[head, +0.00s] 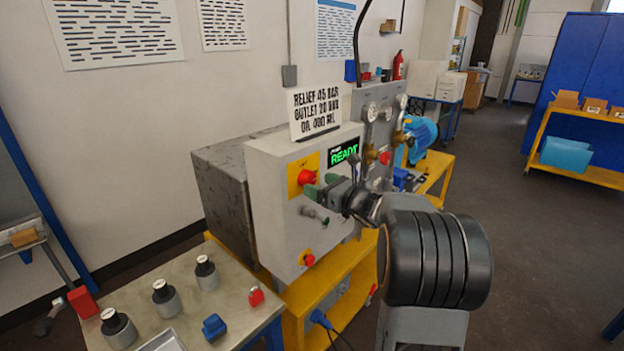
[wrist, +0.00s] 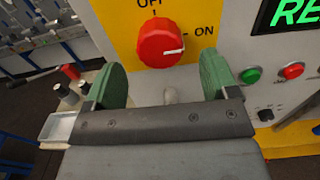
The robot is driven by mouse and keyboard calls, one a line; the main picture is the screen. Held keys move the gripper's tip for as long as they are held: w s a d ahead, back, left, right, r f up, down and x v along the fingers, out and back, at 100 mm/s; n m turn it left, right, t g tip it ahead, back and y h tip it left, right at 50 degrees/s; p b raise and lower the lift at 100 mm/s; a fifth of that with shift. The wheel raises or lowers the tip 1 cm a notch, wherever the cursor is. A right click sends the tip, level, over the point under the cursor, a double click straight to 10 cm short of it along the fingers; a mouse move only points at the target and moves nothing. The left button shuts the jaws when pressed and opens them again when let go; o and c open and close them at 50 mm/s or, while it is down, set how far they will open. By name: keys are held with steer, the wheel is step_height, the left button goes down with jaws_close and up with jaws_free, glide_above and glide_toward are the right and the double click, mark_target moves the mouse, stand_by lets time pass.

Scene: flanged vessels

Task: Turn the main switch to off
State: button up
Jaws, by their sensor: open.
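The main switch is a round red knob (head: 306,177) on a yellow plate (head: 294,188) on the front of a grey cabinet (head: 277,217). In the wrist view the red knob (wrist: 161,43) has a white pointer mark aimed right, toward the word ON. OFF is printed above it, partly cut off. My gripper (head: 321,187) is in front of the panel near the knob. In the wrist view its green fingers (wrist: 162,82) are spread wide, one on each side and lower than the knob. Nothing is between them, and they look apart from the knob.
A green READY display (head: 344,153) and green (wrist: 250,75) and red (wrist: 292,71) buttons lie right of the switch. A smaller red knob (head: 308,259) sits lower on the cabinet. A bench (head: 237,317) with several grey cylinders stands at front left.

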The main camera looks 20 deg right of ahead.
mark_target(311, 182)
steer(key=shift+p+x, duration=0.3)
steer(key=shift+x, duration=1.45)
steer(key=c, duration=0.9)
steer(key=shift+f+b, duration=0.1)
steer(key=shift+b, duration=0.2)
